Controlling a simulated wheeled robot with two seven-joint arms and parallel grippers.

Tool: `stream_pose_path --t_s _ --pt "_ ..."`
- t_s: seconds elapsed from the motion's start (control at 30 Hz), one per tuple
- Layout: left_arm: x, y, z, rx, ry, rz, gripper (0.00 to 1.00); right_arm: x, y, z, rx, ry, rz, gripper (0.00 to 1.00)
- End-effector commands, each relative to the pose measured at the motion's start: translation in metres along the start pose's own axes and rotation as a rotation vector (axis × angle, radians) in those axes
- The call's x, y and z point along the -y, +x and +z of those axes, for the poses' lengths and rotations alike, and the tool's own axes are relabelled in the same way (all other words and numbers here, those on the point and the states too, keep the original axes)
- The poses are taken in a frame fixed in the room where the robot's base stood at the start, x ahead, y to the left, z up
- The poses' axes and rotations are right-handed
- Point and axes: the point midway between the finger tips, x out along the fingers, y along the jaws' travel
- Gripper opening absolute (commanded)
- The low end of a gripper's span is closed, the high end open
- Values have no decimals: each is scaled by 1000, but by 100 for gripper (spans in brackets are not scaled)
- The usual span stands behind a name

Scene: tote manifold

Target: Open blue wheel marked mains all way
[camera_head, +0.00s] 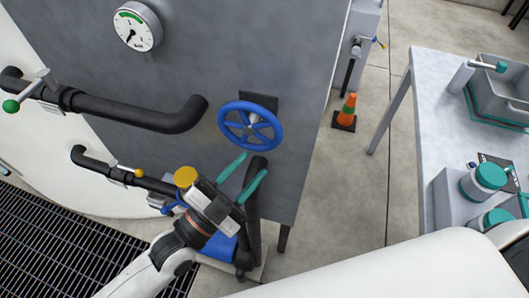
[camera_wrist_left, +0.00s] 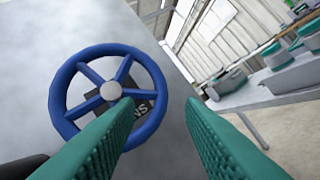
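The blue wheel (camera_head: 251,126) is mounted on the grey panel in the head view, with a dark plate behind it. In the left wrist view the blue wheel (camera_wrist_left: 108,62) shows its spokes and grey hub, and the plate (camera_wrist_left: 143,104) shows part of a word ending in "NS". My left gripper (camera_head: 254,163) is open and empty, just below the wheel. In the left wrist view one teal finger of my left gripper (camera_wrist_left: 160,108) overlaps the wheel's lower part and the other is right of the rim. Contact cannot be told. My right gripper is not in view.
Black pipes (camera_head: 130,112) with a green-knobbed lever (camera_head: 12,105) run left of the wheel. A gauge (camera_head: 137,27) sits above.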

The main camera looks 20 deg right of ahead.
Motion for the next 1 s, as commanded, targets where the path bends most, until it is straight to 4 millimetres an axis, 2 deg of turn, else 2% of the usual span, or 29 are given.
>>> stream_pose_path --t_s 0.03,0.1,0.3,0.77,0.87,1.0 --pt "2 -12 -3 -4 0 -2 36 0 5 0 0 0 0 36" --pt "2 -24 -2 -3 0 -2 36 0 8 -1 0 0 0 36" --pt "0 -43 -1 -1 0 0 36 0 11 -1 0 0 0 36" --pt "1 -44 -2 -21 -13 -5 36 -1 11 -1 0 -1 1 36" --pt "4 -41 -9 -98 -50 -21 36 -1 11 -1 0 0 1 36" --pt "3 -48 -37 -343 -160 -34 36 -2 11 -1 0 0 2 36"
